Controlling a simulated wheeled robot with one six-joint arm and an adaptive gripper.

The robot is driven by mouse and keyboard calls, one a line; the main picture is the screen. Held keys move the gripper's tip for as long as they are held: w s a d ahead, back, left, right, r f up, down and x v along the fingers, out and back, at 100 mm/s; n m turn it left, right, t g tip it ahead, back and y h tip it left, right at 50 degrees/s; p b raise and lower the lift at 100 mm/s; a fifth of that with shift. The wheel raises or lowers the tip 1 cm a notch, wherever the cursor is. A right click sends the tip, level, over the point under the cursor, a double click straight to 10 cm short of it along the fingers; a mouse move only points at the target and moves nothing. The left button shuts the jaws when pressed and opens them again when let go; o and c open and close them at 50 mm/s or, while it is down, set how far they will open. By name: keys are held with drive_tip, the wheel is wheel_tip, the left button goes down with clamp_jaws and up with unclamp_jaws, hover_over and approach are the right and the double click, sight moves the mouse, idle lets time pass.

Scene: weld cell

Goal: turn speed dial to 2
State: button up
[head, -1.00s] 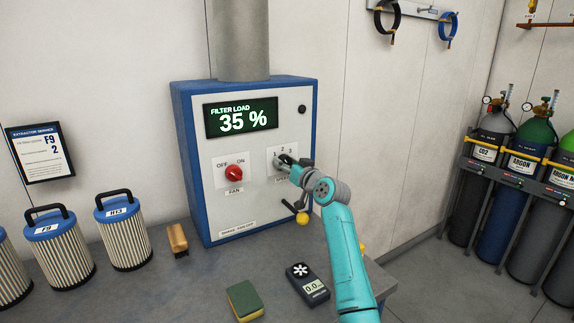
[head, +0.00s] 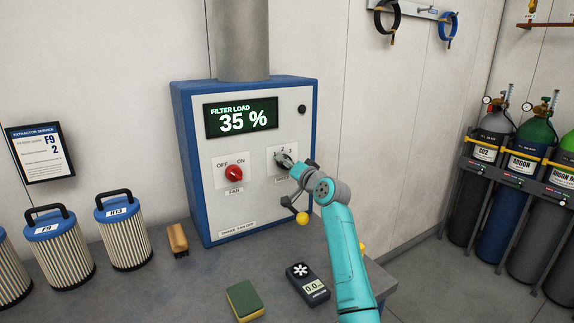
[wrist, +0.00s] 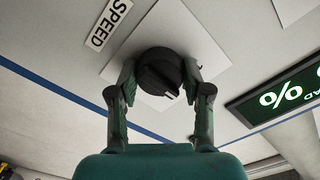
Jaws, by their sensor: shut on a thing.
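The black speed dial (wrist: 160,72) sits on a white plate (wrist: 195,35) on the extractor panel, with the SPEED label (wrist: 110,22) beside it in the wrist view. A pale pointer mark shows on the dial's edge. My gripper (wrist: 160,78) is shut on the dial, one finger on each side. In the head view my gripper (head: 285,160) reaches the dial plate from the right and covers the dial and part of its scale. The numerals 2 and 3 show above it; where the pointer stands against them cannot be told.
The red fan knob (head: 234,173) is left of the dial plate. A yellow-ended lever (head: 302,218) hangs just below my gripper. The display (head: 241,117) reads filter load 35 %. A meter (head: 308,284), a sponge (head: 244,300) and filters (head: 123,232) stand on the bench.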

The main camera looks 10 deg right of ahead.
idle(0.3)
drive_tip(key=o, duration=1.2)
drive_tip(key=shift+c, duration=0.2)
drive_tip(key=v, duration=1.2)
